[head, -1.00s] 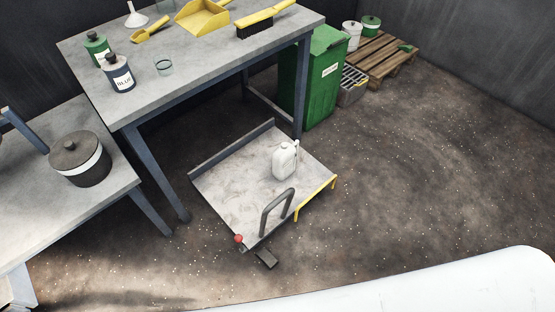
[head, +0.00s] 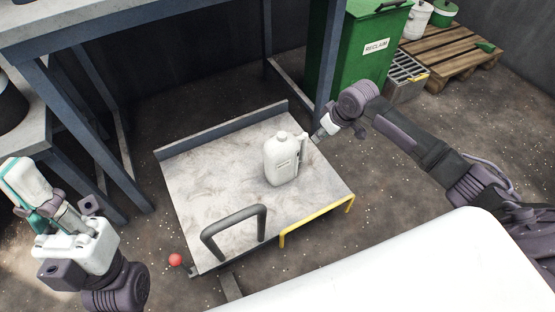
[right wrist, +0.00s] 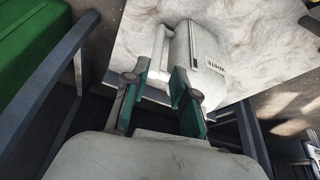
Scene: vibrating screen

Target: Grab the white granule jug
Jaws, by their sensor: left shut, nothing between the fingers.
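The white granule jug (head: 281,160) stands upright on the grey platform (head: 215,195), its handle on the right side. My right gripper (head: 318,136) is just right of the jug, near the handle. Its green-padded fingers (right wrist: 156,88) are apart, and the lower handle shows between or just beyond the tips; contact cannot be told. My left gripper (head: 30,188) is shut and empty at the far left, away from the jug.
A black bar handle (head: 235,228), a yellow rail (head: 318,220) and a red knob (head: 175,260) edge the platform's near side. A workbench (head: 170,22) rises behind it. A green RECLAIM bin (head: 360,55) and a wooden pallet (head: 450,55) stand back right.

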